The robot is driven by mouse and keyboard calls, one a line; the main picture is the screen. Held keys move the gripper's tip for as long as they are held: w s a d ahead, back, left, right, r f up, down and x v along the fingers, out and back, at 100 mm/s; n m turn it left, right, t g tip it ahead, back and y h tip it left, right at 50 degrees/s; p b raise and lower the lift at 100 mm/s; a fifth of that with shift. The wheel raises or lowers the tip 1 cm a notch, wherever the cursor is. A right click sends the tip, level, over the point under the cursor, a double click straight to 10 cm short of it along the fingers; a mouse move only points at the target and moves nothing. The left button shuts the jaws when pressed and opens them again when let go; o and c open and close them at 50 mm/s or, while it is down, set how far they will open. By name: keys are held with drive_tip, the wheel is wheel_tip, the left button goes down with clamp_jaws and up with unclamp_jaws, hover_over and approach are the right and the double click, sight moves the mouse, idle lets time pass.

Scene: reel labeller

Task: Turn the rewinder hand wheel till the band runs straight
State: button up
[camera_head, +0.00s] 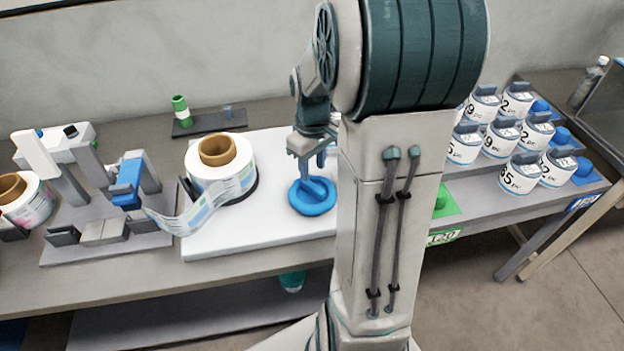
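The blue hand wheel (312,201) lies flat on the white rewinder base (255,228), to the right of the rewinder reel (221,171). The reel is a white roll on a brown core. The printed band (181,215) leaves the reel toward the labeller at the left and looks slack and twisted. My gripper (313,166) points down over the hand wheel, with its tips at or just above the wheel's raised bar. I cannot tell whether they touch it or how wide the fingers stand. My arm hides the right part of the base.
The labeller (128,178) with a blue part stands left, with another reel (22,200) at the far left. A dark tray (209,122) with a green roll lies behind. Several white labelled containers (498,139) stand on a stepped rack at right.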

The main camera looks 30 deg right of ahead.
sight(312, 185)
wheel_tip(312, 185, down, 6)
drive_tip(key=shift+r, duration=0.1)
clamp_jaws()
